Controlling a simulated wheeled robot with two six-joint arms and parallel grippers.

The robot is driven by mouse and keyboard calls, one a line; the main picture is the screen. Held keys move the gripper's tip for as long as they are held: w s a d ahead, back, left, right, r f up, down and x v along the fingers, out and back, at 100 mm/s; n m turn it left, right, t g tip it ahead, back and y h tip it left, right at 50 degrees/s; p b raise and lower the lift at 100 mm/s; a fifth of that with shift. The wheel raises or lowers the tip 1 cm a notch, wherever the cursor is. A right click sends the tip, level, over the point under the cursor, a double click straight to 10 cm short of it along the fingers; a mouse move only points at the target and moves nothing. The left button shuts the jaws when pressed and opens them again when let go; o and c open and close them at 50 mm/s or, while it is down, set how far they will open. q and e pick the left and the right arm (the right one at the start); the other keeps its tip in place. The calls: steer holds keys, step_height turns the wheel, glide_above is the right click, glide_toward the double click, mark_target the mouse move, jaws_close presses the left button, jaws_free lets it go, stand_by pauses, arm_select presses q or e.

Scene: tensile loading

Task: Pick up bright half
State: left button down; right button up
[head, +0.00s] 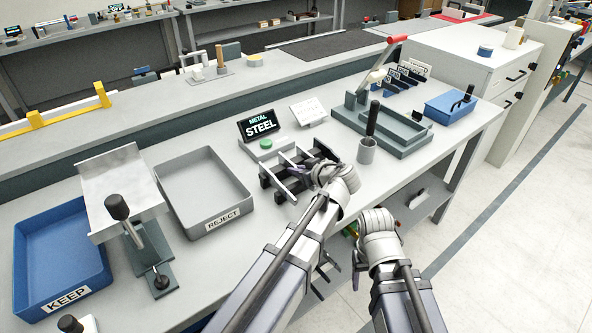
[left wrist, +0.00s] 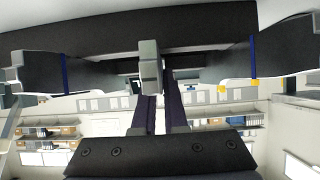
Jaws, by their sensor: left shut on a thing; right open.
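My left gripper (head: 308,172) is at the dark slotted fixture (head: 272,180) in front of the STEEL display. In the left wrist view its two dark fingers (left wrist: 160,115) are close together, shut on a light grey metal piece (left wrist: 150,68), which looks like the bright half. In the head view the gripper hides this piece. The piece shows against a dark bar with dark blocks on both sides; I cannot tell whether it touches them. My right gripper (head: 343,265) is low by the table's front edge, partly hidden by my left arm, open and apart from the fixture.
A grey REJECT tray (head: 243,218) and a blue KEEP tray (head: 105,278) stand to the left, with a metal plate on a stand (head: 125,195) between them. A cup with a black-handled tool (head: 367,152) and a lever press (head: 385,130) stand to the right. A STEEL display (head: 260,125) is behind.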

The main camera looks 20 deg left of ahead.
arm_select(q)
step_height(320, 180, up, 10)
steer(key=p, duration=0.9)
steer(key=shift+f, duration=0.2)
arm_select(e)
step_height(320, 180, up, 10)
steer(key=shift+f, duration=0.25)
steer(key=shift+c, duration=0.3)
